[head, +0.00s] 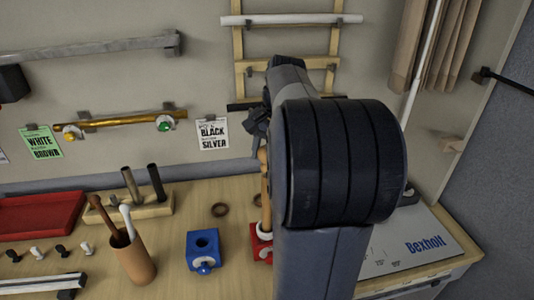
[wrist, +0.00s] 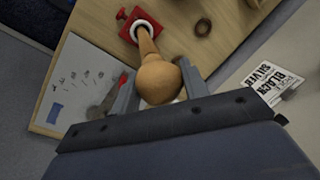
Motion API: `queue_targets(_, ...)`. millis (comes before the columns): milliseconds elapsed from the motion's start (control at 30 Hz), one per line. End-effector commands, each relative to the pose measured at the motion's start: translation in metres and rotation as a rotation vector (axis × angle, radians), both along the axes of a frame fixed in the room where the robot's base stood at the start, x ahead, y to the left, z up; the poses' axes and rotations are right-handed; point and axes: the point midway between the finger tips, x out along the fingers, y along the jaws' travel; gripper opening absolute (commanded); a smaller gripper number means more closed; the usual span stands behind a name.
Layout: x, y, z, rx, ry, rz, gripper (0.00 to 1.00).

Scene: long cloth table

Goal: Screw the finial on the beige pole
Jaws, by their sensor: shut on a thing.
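My gripper (wrist: 158,80) is shut on a round tan wooden finial (wrist: 158,84), one finger on each side of it. In the wrist view the beige pole (wrist: 146,42) runs in line with the finial, from the finial's end to a red clamp block (wrist: 127,14) with a white ring. I cannot tell whether the finial is seated on the pole. In the head view the pole (head: 266,200) stands upright in the red block (head: 258,246), partly hidden by my arm. The gripper (head: 260,140) is at the pole's top there, mostly hidden.
A blue clamp block (head: 203,252) stands left of the red one, with a brown ring (head: 220,210) behind. A brown cup (head: 133,260) holds rods. A wooden stand (head: 146,204), red tray (head: 42,214) and several small pegs are further left.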

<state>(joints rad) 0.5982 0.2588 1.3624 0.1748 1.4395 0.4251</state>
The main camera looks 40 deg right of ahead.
Motion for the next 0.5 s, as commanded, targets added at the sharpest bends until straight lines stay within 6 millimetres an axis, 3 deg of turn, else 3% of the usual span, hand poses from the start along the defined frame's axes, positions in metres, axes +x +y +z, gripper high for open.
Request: queue_targets(500,-0.0001,0.0001,-0.0056,0.001,0.000,0.000,0.20)
